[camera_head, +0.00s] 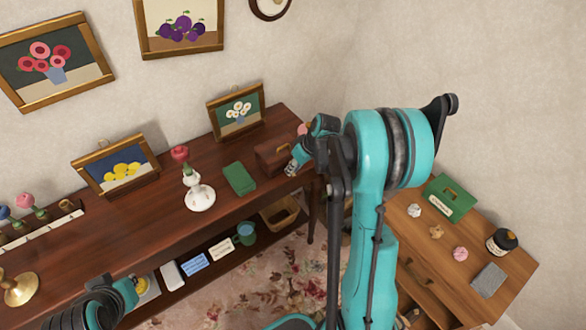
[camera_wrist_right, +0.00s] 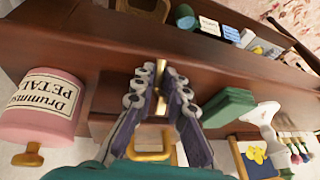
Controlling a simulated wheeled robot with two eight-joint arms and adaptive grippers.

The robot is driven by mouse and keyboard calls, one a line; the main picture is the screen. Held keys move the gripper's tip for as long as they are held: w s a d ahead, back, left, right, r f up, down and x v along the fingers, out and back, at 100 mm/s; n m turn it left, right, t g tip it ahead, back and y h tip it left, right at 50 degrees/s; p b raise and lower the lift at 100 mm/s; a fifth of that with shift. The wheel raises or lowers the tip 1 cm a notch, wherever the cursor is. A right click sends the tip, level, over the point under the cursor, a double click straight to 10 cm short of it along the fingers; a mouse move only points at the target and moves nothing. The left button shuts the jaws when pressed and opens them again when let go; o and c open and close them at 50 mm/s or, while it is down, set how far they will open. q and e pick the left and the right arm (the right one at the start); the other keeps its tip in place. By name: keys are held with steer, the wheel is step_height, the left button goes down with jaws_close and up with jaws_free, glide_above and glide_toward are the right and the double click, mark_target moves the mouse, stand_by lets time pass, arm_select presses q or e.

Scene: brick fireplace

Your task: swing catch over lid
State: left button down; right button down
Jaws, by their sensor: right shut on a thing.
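A small reddish-brown wooden box (camera_head: 268,158) stands near the right end of the long dark table. It also shows behind my fingers in the wrist view (camera_wrist_right: 103,126), with a brass handle (camera_wrist_right: 150,155) on its lid. My right gripper (camera_head: 291,168) is at the box's front right side. In the wrist view its fingers (camera_wrist_right: 160,78) are nearly together around a narrow brass piece (camera_wrist_right: 161,104), which looks like the catch. The fingers hide part of it, so its exact angle is unclear. My left gripper (camera_head: 124,291) is low at the left, its fingers not clear.
A green box (camera_head: 239,179) lies just left of the wooden box. A pink drum labelled "PETAL" (camera_wrist_right: 42,108) stands close on its other side. A white candlestick-like stand (camera_head: 199,195) is further left. A lower shelf holds a mug (camera_head: 245,234) and a basket (camera_head: 281,214).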

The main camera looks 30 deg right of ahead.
steer(key=shift+w+d+r, duration=0.1)
steer(key=shift+r, duration=0.05)
steer(key=g+p, duration=0.1)
steer(key=r+g+p, duration=0.1)
steer(key=g, duration=0.1)
steer(key=shift+w+r, duration=0.1)
steer(key=shift+w, duration=0.2)
steer(key=shift+w+r+m+g+h+p, duration=0.1)
steer(key=shift+w+r+m+g+p, duration=0.1)
steer(key=shift+g, duration=0.6)
steer(key=shift+w+r+m+g+h+p, duration=0.1)
steer(key=shift+r+g+p, duration=0.05)
steer(key=shift+g, duration=0.65)
steer(key=shift+w+r+m+g+h+p, duration=0.1)
steer(key=shift+w+r+g+p, duration=0.1)
steer(key=shift+g, duration=0.6)
steer(key=c, duration=1.7)
jaws_free()
steer(key=shift+o, duration=0.5)
steer(key=shift+d, duration=0.1)
